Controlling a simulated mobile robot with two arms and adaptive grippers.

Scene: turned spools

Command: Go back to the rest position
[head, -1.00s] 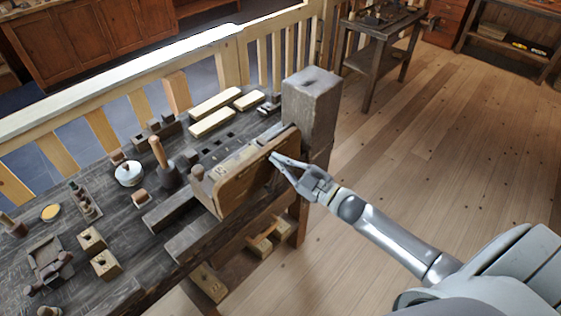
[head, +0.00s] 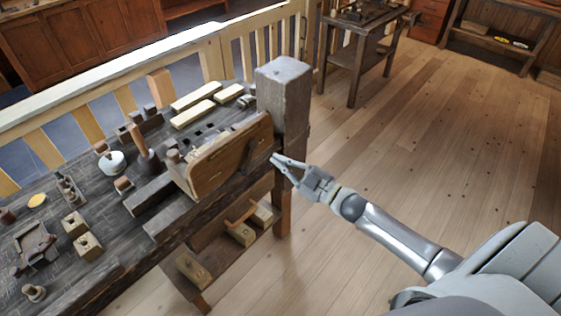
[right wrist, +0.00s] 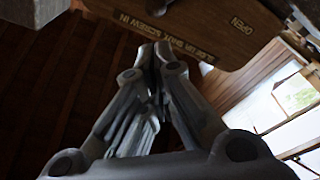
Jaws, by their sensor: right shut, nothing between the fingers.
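My right gripper (head: 275,158) is in the head view, beside the right end of the workbench and just right of the upright wooden board (head: 228,158). It is shut and empty. I cannot tell whether the fingertips touch the board or the bench. My left gripper is not in view.
The dark workbench (head: 110,225) holds spools, blocks and a white round pot (head: 112,162). A thick wooden post (head: 284,95) stands at its right end. A lower shelf holds wooden planes (head: 240,233). The plank floor (head: 430,150) to the right is clear.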

